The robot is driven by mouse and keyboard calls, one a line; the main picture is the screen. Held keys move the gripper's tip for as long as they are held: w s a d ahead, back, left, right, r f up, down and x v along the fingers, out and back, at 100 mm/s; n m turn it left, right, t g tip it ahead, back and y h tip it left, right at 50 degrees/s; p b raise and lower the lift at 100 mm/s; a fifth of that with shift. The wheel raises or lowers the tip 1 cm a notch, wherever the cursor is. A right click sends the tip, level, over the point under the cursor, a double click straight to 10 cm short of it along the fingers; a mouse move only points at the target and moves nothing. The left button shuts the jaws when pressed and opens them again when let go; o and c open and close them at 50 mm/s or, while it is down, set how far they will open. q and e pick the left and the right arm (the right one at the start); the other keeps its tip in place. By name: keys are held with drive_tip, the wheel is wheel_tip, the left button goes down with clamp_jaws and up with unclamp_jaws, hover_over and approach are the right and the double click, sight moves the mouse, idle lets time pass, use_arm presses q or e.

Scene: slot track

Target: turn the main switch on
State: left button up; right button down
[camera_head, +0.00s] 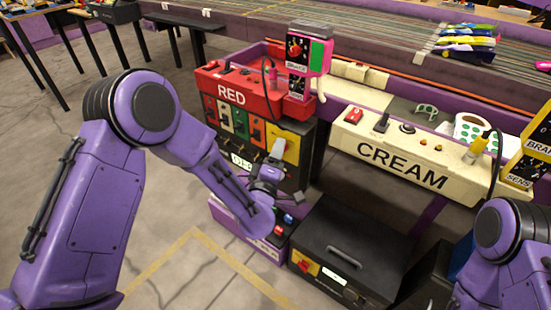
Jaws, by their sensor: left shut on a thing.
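My left gripper (276,153) reaches to the front of the black cabinet (306,155) under the red control box. Its grey fingers are shut at a yellow panel (291,149) on the cabinet's upper right. What they grip is mostly hidden by the fingers; it appears to be the switch handle on that panel. I cannot read the handle's position. A red knob on a yellow plate (305,264) shows on a low black box, apart from the gripper. My right arm shows at the lower right, but its gripper is out of view.
The red control box (240,92) sits above the cabinet. The cream control box (400,155) stands to the right. A low black box with a handle (345,250) and a purple box with buttons (240,228) stand below. Open floor (200,270) lies in front.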

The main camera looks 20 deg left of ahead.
use_arm(q)
drive_tip(key=m+b, duration=0.1)
drive_tip(key=m, duration=0.1)
drive_tip(key=m+t+h+b, duration=0.1)
drive_tip(key=m, duration=0.1)
drive_tip(key=m+b, duration=0.1)
drive_tip(key=m, duration=0.1)
drive_tip(key=shift+a+f+t+h, duration=0.1)
drive_tip(key=shift+f+t+h, duration=0.2)
drive_tip(key=shift+t, duration=0.1)
drive_tip(key=shift+r+m, duration=0.1)
drive_tip(key=shift+m, duration=0.3)
drive_tip(key=o, duration=1)
drive_tip(key=shift+o, duration=0.2)
drive_tip(key=shift+b, duration=0.3)
